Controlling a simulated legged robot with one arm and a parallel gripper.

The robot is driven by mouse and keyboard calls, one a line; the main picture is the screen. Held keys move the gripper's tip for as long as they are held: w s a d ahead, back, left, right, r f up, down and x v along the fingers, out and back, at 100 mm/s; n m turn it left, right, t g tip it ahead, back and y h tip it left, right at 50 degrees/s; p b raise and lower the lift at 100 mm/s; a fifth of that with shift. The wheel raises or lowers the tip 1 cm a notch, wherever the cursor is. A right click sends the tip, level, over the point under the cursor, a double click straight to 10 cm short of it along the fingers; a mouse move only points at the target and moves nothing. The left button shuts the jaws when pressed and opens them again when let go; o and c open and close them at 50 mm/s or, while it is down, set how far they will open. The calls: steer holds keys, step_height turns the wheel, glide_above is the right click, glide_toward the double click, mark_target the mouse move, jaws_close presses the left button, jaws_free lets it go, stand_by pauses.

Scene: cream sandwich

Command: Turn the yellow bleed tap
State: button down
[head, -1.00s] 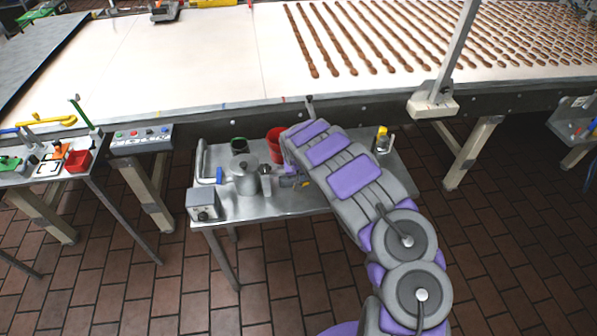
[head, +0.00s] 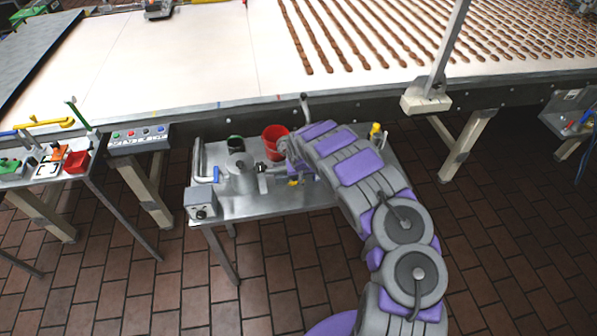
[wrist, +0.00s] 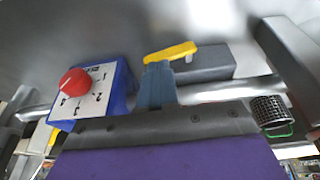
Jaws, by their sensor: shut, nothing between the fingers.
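The yellow bleed tap (wrist: 170,52) shows in the wrist view as a slanted yellow lever in front of a grey block (wrist: 207,64). My gripper (wrist: 157,68) is shut, its blue-grey fingers pressed together with nothing between them. The fingertips are just below the lever's left part and overlap it in the picture. I cannot tell whether they touch it. In the head view, my arm reaches over the small steel table (head: 265,205), and a small yellow spot shows below its end. The arm hides most of what is there.
A red knob (wrist: 74,82) on a blue box stands left of my fingers, and a mesh cylinder (wrist: 270,111) stands right. A metal pot (head: 240,172), a red cup (head: 273,143) and a grey box (head: 200,203) stand on the table. A conveyor (head: 190,70) runs behind.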

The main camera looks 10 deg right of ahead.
steer(key=p, duration=0.3)
steer(key=shift+s+d+y, duration=0.1)
steer(key=shift+d+y, duration=0.2)
steer(key=shift+y+p, duration=0.3)
steer(key=shift+p, duration=0.75)
steer(key=shift+f+p, duration=0.1)
steer(key=shift+p, duration=0.9)
steer(key=shift+d+f+p, duration=0.4)
steer(key=shift+f+p, duration=0.05)
steer(key=shift+f, duration=0.05)
